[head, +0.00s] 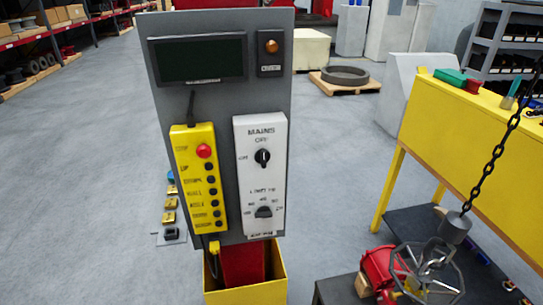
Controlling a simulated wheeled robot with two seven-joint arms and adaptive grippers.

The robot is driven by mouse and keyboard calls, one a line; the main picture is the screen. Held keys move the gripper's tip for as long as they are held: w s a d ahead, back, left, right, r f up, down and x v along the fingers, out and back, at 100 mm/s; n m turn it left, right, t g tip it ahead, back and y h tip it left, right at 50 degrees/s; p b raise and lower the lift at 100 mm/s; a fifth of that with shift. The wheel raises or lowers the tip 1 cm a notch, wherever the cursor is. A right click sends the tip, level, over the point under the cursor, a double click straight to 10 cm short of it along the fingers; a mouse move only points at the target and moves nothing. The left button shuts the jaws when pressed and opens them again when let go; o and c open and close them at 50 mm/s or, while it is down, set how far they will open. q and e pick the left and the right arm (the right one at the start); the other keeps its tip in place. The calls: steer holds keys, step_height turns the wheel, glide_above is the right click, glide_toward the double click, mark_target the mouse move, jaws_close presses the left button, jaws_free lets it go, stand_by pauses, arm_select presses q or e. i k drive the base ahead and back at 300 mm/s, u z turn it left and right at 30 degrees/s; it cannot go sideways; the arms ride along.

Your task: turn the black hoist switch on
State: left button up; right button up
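A grey control panel (220,105) stands upright in the middle of the head view. A white box (247,180) labelled MAINS is on its right half. A black rotary switch (262,157) sits on this box, with OFF above it and a label at its left that looks like ON. The switch handle looks roughly vertical, in line with OFF. A second black knob (264,211) sits lower, with small markings around it. Neither of my grippers is in view.
A yellow pendant (199,180) with a red button and several black buttons hangs left of the white box. A dark display (197,59) and an amber lamp (271,46) are above. A chain (490,165) hangs at right over a handwheel (428,272), near a yellow bench (475,130).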

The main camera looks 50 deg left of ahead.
mark_target(262, 156)
steer(key=u, duration=0.8)
steer(key=k, duration=0.65)
steer(key=u, duration=0.7)
steer(key=i, duration=0.5)
steer(key=u, duration=0.05)
